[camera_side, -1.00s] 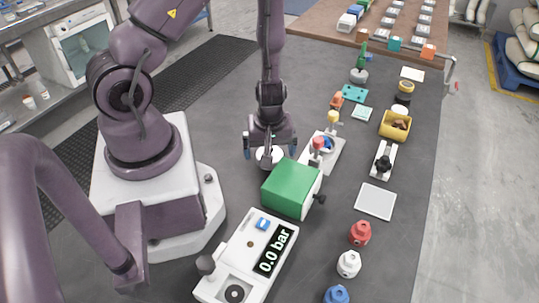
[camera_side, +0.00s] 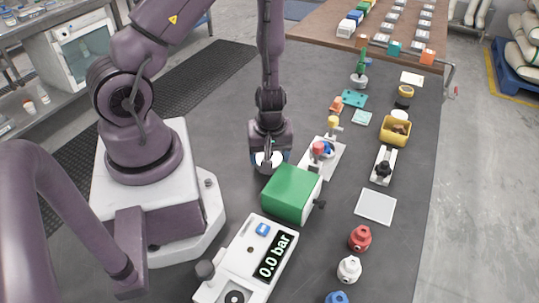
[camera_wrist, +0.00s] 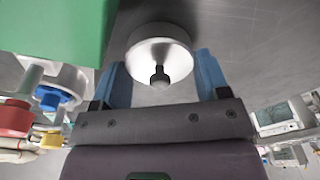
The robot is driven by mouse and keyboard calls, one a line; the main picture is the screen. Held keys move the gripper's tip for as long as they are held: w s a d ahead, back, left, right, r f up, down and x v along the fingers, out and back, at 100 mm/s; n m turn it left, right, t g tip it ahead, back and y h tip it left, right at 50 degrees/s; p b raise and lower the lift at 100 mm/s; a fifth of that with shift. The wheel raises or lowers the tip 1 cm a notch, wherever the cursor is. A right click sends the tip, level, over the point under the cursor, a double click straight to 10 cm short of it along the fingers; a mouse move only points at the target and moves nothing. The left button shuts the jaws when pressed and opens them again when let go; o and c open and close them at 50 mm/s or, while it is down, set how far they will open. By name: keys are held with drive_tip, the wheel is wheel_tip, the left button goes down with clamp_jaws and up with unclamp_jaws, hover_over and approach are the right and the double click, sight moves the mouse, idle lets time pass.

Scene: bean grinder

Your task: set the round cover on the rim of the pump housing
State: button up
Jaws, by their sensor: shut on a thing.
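The round cover (camera_wrist: 146,56) is a pale metallic disc with a dark knob at its centre, seen between my blue fingers in the wrist view. In the side view the cover (camera_side: 262,158) shows as a white disc low over the dark table. My gripper (camera_side: 270,160) points down and is shut on the cover, with one finger at each side of its edge. I cannot tell whether the cover touches the table. No part is clearly recognisable as the pump housing; a small yellow and black round part (camera_side: 405,91) stands at the right.
A green box (camera_side: 291,192) stands close to the right of my gripper. Behind it is a white plate with red, blue and yellow fittings (camera_side: 319,150). A yellow bin (camera_side: 394,131) stands at the right.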

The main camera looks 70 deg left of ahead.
drive_tip(key=shift+w+r, duration=0.1)
drive_tip(key=shift+r, duration=4.8)
drive_tip(key=shift+w+d+r+m, duration=0.15)
drive_tip(key=shift+d+m, duration=0.1)
drive_tip(key=shift+m, duration=0.85)
drive_tip(key=w+d+r+m+t+h, duration=0.1)
drive_tip(key=w+d+r+m, duration=0.6)
drive_tip(key=w+m, duration=0.3)
drive_tip(key=m, duration=0.3)
drive_tip(key=shift+w+r+m, duration=0.25)
drive_tip(key=shift+r+m, duration=0.05)
drive_tip(key=shift+r, duration=0.1)
